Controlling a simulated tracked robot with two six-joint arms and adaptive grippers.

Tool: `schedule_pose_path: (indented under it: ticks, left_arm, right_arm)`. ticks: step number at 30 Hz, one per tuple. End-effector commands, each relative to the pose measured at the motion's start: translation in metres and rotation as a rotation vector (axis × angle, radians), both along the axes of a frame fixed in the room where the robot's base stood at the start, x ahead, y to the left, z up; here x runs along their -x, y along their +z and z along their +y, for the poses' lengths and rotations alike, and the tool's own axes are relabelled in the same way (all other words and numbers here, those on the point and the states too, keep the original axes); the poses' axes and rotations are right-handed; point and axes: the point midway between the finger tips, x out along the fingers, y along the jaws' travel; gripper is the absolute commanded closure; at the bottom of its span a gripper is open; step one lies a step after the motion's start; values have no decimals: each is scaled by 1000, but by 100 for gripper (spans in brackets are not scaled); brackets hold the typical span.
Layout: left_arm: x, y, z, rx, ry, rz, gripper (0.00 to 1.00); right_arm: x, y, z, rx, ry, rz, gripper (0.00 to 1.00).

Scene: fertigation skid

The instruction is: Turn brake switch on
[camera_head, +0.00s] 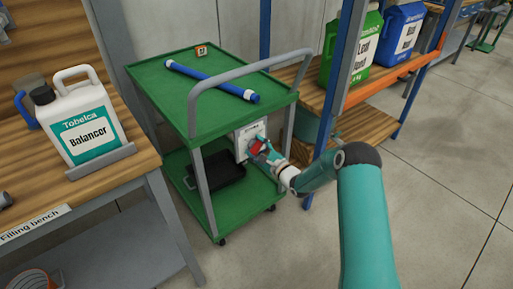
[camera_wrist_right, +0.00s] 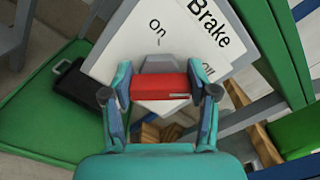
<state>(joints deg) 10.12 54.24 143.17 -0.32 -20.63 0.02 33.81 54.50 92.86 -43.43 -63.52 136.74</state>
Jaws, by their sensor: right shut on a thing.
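The brake switch is a red handle (camera_wrist_right: 162,88) on a white panel (camera_wrist_right: 125,45) marked "Brake", with "On" and a partly hidden second label. In the head view the white panel (camera_head: 243,133) is fixed to the side of the green cart (camera_head: 180,118), below its top tray. My right gripper (camera_wrist_right: 162,92) is at the panel with a finger on each side of the red handle, shut on it. In the head view my right gripper (camera_head: 262,150) partly hides the red handle. My left gripper is not in view.
A blue tube (camera_head: 212,81) and a small orange tag (camera_head: 201,51) lie on the cart top. A black case (camera_head: 215,178) sits on the lower shelf. A shelf with green (camera_head: 350,50) and blue jugs stands at right.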

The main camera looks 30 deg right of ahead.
Motion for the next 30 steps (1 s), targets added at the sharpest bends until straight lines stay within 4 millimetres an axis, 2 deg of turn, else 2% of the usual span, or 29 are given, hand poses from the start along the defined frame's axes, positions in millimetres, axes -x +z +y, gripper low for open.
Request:
schedule_pose_path:
  ticks: [14, 20, 30]
  left_arm:
    - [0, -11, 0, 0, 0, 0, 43]
    - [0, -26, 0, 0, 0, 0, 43]
    - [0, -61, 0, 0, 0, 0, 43]
  right_arm:
    - [1, -4, 2, 68, 3, -2, 76]
    - [1, -7, 2, 191, 4, -10, 76]
    - [1, -11, 4, 498, 4, -33, 76]
